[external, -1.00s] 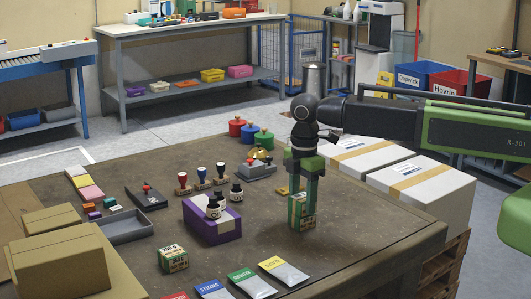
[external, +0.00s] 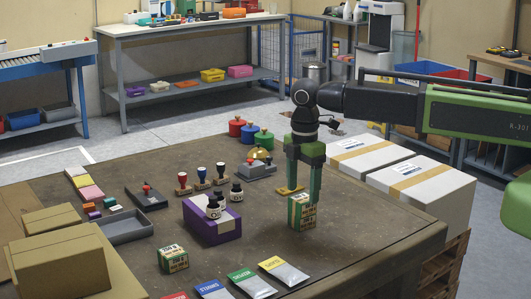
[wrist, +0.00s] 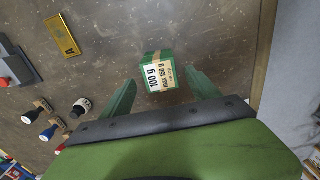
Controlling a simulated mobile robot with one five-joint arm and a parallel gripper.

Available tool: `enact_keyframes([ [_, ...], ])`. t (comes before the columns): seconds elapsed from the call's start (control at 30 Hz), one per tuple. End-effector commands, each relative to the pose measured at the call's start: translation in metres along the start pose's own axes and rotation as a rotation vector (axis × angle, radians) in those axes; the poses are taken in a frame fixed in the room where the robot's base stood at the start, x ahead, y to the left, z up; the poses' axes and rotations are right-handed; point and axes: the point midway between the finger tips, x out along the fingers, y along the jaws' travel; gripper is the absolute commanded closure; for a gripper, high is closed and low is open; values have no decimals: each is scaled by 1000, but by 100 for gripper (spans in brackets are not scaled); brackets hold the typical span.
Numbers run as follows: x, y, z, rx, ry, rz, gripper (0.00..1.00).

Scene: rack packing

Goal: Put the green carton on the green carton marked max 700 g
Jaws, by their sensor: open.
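A green carton (external: 302,212) with a cream label stands upright on the brown table, right of the middle. It looks taller than the other carton, and I cannot tell whether it is one piece. In the wrist view this green carton (wrist: 159,72) shows its label; a "100 g" line reads clearly, the max line less so.
A purple box (external: 212,221) with small dark bottles on it stands between the cartons. Coloured packets (external: 285,271) lie along the front edge. A grey tray (external: 125,230), stamps (external: 201,174) and a brass plate (external: 289,189) lie farther back. Bare table lies around the tall carton.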

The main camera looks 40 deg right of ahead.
Motion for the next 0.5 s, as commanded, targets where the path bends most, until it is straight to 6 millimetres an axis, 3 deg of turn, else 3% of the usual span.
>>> enact_keyframes([
  [0.03, -23, 0, 0, 0, 0, 0, 30],
  [0.23, -68, 0, 0, 0, 0, 0, 30],
  [0.37, -83, 0, 0, 0, 0, 0, 30],
  [0.5, -85, 0, 0, 0, 0, 0, 30],
])
